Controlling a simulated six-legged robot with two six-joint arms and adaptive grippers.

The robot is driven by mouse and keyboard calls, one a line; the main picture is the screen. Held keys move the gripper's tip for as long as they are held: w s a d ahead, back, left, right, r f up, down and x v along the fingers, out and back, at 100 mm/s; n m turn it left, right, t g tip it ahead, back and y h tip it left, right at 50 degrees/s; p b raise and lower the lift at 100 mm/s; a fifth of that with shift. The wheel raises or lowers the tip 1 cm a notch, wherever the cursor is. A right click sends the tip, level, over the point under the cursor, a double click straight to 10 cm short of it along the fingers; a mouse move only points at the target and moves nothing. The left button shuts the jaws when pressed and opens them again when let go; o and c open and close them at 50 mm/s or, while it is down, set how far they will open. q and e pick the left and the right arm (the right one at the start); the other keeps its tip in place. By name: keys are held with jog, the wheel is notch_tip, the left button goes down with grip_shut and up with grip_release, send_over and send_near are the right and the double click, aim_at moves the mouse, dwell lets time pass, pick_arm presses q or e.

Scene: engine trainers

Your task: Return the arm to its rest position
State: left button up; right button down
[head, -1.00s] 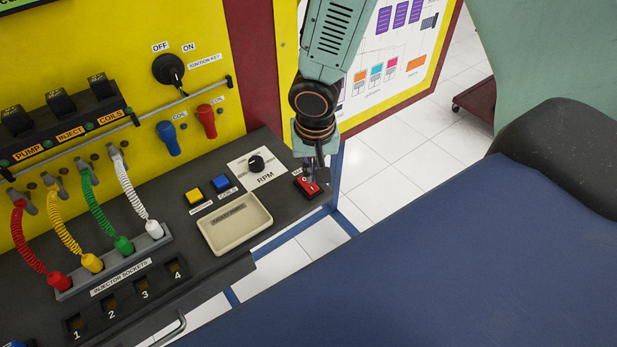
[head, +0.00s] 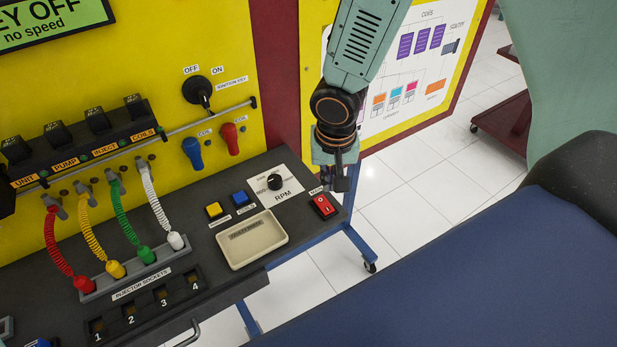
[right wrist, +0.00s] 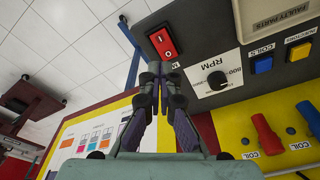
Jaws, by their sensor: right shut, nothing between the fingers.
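The fingers look apart from the switch in the head view. My left gripper does not show in any view.
The console carries the RPM knob (head: 275,182), a yellow button (head: 214,210), a blue button (head: 240,198) and a beige tray (head: 283,236). The yellow panel (head: 215,40) stands behind. Open white floor (head: 420,180) lies to the right. A dark red cart (head: 508,122) stands farther back.

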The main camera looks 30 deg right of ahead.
jog(key=s+a+f+n+g+y, duration=0.1)
jog(key=s+a+f, duration=0.2)
jog(key=s+f, duration=0.35)
jog(key=s+a+f+n+y, duration=0.1)
jog(key=s+a+f, duration=0.2)
jog(key=s+f, duration=0.3)
jog(key=s+d+f+n+h, duration=0.1)
jog(key=s+d+f+n, duration=0.15)
jog(key=s, duration=1.05)
pick_arm(q)
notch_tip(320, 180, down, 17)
jog(key=b, duration=1.7)
pick_arm(e)
notch_tip(320, 180, down, 17)
jog(key=shift+w+a+g, duration=0.15)
jog(key=shift+w+g, duration=0.15)
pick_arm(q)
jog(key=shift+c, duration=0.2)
